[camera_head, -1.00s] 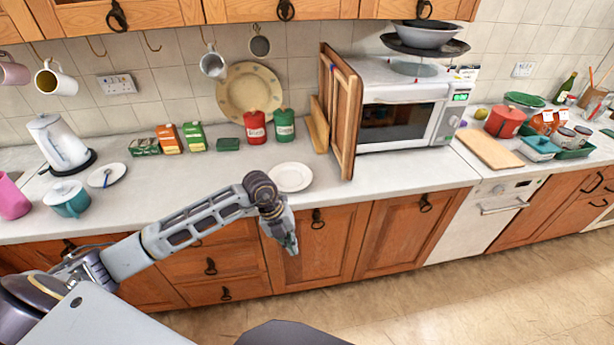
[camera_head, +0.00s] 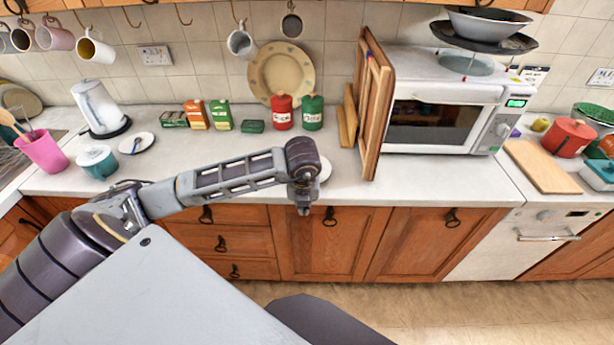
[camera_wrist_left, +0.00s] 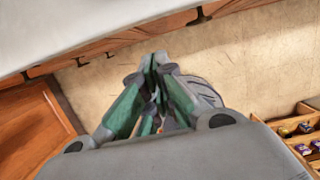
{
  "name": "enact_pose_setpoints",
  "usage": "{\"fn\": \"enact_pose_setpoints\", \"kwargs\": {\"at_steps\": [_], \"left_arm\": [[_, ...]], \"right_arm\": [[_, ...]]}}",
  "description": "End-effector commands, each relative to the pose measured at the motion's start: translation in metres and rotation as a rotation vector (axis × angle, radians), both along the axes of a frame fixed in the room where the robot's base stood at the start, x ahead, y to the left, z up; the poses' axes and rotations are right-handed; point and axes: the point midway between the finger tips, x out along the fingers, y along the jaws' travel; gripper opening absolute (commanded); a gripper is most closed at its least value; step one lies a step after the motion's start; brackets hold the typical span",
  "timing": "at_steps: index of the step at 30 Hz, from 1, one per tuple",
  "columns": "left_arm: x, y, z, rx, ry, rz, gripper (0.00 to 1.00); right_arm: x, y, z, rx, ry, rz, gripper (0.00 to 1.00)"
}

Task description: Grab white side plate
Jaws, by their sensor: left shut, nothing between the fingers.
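The white side plate (camera_head: 326,169) lies on the pale counter, mostly hidden behind my left wrist in the head view; only its right edge shows. My left gripper (camera_head: 303,209) points downward in front of the counter's front edge, apart from the plate. It is shut and empty; in the left wrist view its green-grey fingers (camera_wrist_left: 160,60) meet at the tips, with floor behind them. The plate does not show in the left wrist view. My right gripper is not in view.
A small white plate with a blue spoon (camera_head: 136,143) lies at left. Red (camera_head: 281,111) and green (camera_head: 312,112) canisters stand behind the side plate. Wooden boards (camera_head: 372,105) stand beside the microwave (camera_head: 437,110). An open drawer with small items (camera_wrist_left: 301,135) shows in the left wrist view.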

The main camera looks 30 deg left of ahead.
Motion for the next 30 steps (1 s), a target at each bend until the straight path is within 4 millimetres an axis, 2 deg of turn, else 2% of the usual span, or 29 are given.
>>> {"fn": "enact_pose_setpoints", "kwargs": {"at_steps": [11, 30], "left_arm": [[0.009, 0.005, 0.001, -0.003, 0.000, 0.002, 0.00], [0.061, 0.037, 0.001, -0.002, 0.001, 0.002, 0.00]], "right_arm": [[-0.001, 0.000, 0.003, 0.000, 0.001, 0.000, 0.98], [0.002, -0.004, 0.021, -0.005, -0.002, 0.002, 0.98]]}}
